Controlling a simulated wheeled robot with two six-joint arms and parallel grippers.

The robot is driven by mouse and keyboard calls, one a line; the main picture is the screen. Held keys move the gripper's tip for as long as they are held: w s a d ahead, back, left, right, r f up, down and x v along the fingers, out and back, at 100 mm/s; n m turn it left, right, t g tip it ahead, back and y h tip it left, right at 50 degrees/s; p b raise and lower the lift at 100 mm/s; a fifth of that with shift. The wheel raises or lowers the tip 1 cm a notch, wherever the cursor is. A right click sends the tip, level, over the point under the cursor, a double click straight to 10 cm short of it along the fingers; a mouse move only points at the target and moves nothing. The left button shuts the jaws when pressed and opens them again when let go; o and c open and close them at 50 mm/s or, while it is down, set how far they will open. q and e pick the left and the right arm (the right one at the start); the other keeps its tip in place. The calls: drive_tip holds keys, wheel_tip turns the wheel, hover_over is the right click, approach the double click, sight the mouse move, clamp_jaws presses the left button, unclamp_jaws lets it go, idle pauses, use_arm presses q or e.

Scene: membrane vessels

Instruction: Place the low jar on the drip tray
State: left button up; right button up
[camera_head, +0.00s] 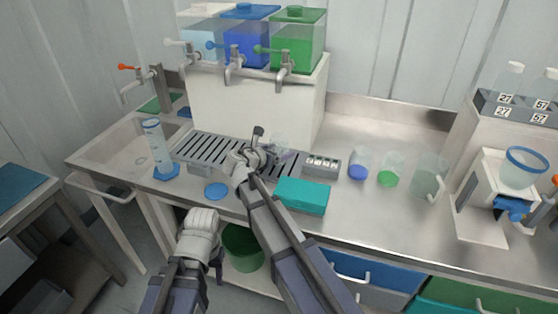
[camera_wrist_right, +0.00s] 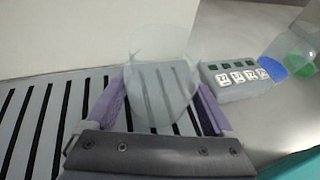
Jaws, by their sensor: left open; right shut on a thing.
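The low jar (camera_wrist_right: 160,85) is clear and faint, held between the two purple fingers of my right gripper (camera_wrist_right: 163,100). In the head view the jar (camera_head: 281,141) shows faintly at the tip of my right gripper (camera_head: 280,154). The slatted drip tray (camera_head: 205,146) lies below the taps; its slats (camera_wrist_right: 35,112) show under and through the jar in the wrist view. The jar is over the tray's right part; I cannot tell whether its base touches. My left gripper (camera_head: 218,270) is open and low, in front of the counter, its fingers partly hidden.
A grey block with labelled buttons (camera_head: 322,166) sits right of the tray, a teal box (camera_head: 302,196) in front. A blue-based jar (camera_head: 358,166), green-based jar (camera_head: 389,175) and clear beaker (camera_head: 428,180) stand farther right. A tall cylinder (camera_head: 157,148) stands left.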

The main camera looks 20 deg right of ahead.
use_arm(q)
drive_tip(key=shift+f+b, duration=0.55)
drive_tip(key=shift+f, duration=0.5)
use_arm(e)
drive_tip(key=shift+f, duration=1.05)
use_arm(q)
drive_tip(key=shift+f, duration=0.1)
use_arm(e)
drive_tip(key=shift+f, duration=0.15)
drive_tip(key=shift+f, duration=0.15)
drive_tip(key=o, duration=1.2)
drive_tip(key=shift+r, duration=0.2)
